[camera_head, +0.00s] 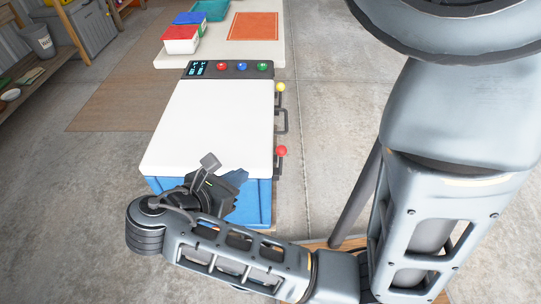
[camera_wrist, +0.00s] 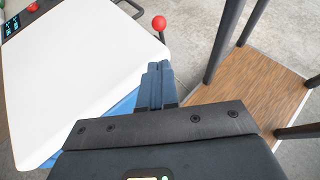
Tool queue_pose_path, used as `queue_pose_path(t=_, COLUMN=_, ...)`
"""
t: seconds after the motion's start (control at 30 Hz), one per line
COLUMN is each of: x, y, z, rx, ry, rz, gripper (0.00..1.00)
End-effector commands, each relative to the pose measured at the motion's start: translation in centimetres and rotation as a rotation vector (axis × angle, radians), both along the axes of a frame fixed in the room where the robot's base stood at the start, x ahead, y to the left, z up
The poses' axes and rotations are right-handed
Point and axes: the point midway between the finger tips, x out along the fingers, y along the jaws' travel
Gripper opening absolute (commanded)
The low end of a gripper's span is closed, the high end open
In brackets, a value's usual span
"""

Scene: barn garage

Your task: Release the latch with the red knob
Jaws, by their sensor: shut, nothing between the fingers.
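A blue chest with a white lid (camera_head: 222,120) stands in front of me. On its right side is a latch lever with a red knob (camera_head: 281,151), at the near right corner of the lid. The red knob also shows in the wrist view (camera_wrist: 158,22), above and beyond my fingertips. A second latch with a yellow knob (camera_head: 281,87) sits farther back on the same side. My gripper (camera_head: 239,177) is at the near edge of the chest, to the left of the red knob and apart from it. In the wrist view its fingers (camera_wrist: 158,70) are together and empty.
A dark panel (camera_head: 230,70) with a display and red, green and blue buttons lies along the lid's far edge. Behind it a pale table (camera_head: 275,50) holds bins and an orange mat. A wooden board with dark legs (camera_wrist: 245,90) stands at right.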

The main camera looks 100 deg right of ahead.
Motion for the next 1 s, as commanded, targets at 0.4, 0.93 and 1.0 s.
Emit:
queue_pose_path(t=0.4, x=-2.4, y=-2.6, z=-1.9, rx=0.0, ry=0.002, rz=-0.003, gripper=0.0)
queue_pose_path(t=0.93, x=-7.4, y=-8.7, z=-5.1, rx=0.0, ry=-0.001, rz=-0.003, gripper=0.0)
queue_pose_path(t=1.0, x=-7.8, y=-9.1, z=-5.2, rx=0.0, ry=-0.001, rz=-0.001, gripper=0.0)
